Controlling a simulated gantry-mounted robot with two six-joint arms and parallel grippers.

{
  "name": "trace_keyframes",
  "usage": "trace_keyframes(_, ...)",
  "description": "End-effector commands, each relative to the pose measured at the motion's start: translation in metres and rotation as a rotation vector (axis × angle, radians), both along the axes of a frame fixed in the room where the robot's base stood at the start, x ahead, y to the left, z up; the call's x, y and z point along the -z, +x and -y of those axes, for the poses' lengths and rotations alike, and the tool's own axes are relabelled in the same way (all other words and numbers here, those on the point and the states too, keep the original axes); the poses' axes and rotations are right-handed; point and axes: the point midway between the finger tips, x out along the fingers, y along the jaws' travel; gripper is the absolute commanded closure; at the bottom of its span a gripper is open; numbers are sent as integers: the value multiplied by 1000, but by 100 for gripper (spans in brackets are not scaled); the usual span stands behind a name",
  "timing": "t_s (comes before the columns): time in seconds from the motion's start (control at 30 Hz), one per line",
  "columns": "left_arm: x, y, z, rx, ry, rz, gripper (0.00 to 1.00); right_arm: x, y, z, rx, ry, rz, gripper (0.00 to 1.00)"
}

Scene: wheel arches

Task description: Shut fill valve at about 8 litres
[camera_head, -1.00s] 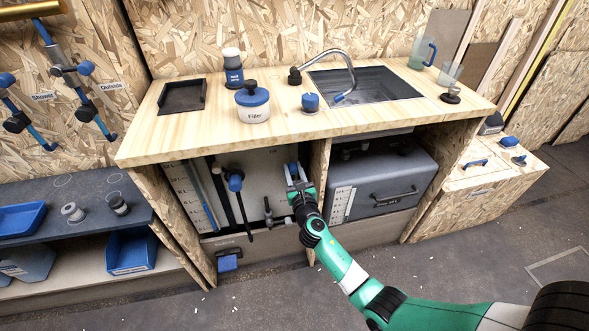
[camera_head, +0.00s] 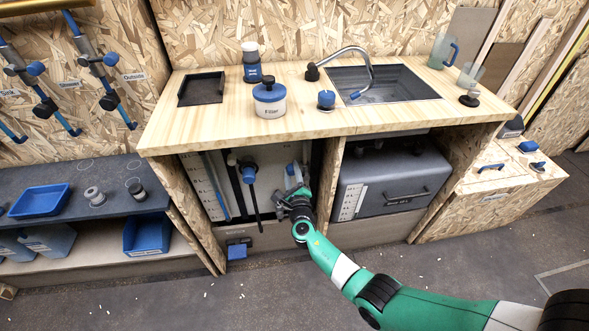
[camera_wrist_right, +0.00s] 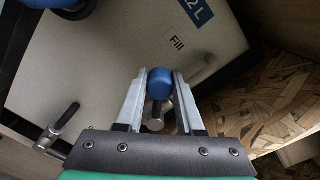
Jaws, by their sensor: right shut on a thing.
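The pale water tank (camera_head: 265,165) stands in the left bay under the counter. It carries a scale strip and upright sight tube (camera_head: 216,190) at its left side. I cannot read the level. The fill valve's blue knob (camera_wrist_right: 160,82) sits between the fingers of my right gripper (camera_wrist_right: 159,95), below the "Fill" label (camera_wrist_right: 177,44). In the head view my right gripper (camera_head: 292,180) is shut on this knob at the tank's front right. The valve's body is mostly hidden. My left gripper is not in view.
Another blue knob (camera_head: 249,174) with a dark rod is left of the gripper. A wooden divider (camera_head: 328,180) and a grey box (camera_head: 385,185) stand close on the right. A metal tap lever (camera_wrist_right: 62,125) shows at lower left in the wrist view.

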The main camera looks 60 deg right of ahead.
Motion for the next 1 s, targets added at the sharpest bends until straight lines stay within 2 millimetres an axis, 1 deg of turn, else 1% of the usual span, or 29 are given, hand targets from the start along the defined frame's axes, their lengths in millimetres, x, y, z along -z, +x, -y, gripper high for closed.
trace_keyframes(0.2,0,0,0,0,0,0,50,3,2,-1,0,-24,-31,100)
trace_keyframes(0.57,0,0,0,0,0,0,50,3,1,-1,1,-26,-34,100)
trace_keyframes(0.6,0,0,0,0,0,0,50,3,1,-1,1,-26,-34,60)
trace_keyframes(0.73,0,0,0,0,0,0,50,3,1,-1,0,-27,-34,37)
trace_keyframes(0.77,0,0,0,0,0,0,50,3,2,-1,0,-26,-33,34)
trace_keyframes(1.0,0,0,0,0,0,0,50,3,2,-1,0,-26,-33,34)
